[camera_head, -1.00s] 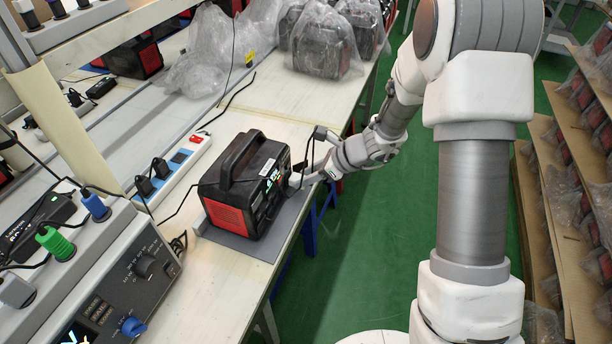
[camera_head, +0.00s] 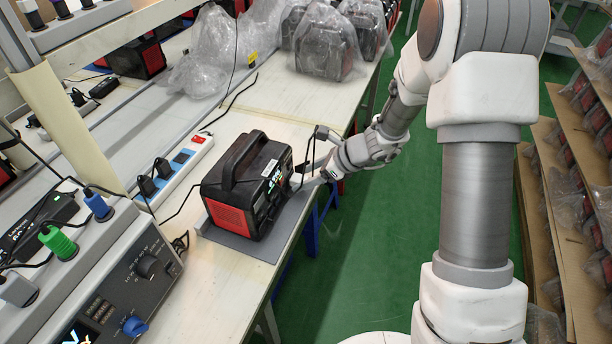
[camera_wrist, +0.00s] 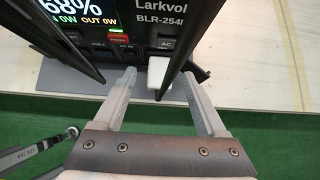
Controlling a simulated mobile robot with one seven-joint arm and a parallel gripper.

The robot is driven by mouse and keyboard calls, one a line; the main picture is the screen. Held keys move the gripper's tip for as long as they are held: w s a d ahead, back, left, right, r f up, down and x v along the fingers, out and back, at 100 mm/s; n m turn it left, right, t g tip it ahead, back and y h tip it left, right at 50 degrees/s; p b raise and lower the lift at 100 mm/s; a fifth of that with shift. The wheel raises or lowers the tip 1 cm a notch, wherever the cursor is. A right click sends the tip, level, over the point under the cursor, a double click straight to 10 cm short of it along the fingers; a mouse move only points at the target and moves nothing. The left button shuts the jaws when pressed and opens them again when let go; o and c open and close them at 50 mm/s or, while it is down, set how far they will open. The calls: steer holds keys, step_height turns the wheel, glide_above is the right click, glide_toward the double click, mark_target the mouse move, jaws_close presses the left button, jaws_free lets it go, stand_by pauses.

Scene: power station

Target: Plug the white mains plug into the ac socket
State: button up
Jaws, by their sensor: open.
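The power station (camera_head: 247,190) is a black and red box with a top handle, its front panel facing my arm. In the wrist view its panel (camera_wrist: 125,28) shows a lit display and an AC label. The white mains plug (camera_wrist: 157,72) is just below that label, against or very near the panel. The ac socket is hidden behind it, and I cannot tell how deep the plug sits. My gripper (camera_wrist: 160,82) is open, with one finger on each side of the plug and gaps to it. In the head view my gripper (camera_head: 309,180) is at the station's front.
The station stands on a grey mat (camera_head: 257,246) near the bench edge. A white power strip (camera_head: 183,168) with black plugs lies behind it. A grey instrument (camera_head: 140,285) stands at left front. Bagged units (camera_head: 325,45) are at the back. Green floor is clear beside the bench.

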steer(key=p+v, duration=0.3)
steer(key=v, duration=1.4)
steer(key=s+d+r+n+t+h+p, duration=0.2)
steer(key=s+d+r+n+h+p, duration=0.2)
steer(key=s+r+n, duration=1.6)
steer(key=s+n+h+p, duration=0.1)
steer(key=n+h+p, duration=0.1)
steer(key=h, duration=0.2)
steer(key=shift+s+d+r+t, duration=0.2)
steer(key=shift+r+t, duration=0.1)
steer(key=shift+r, duration=0.1)
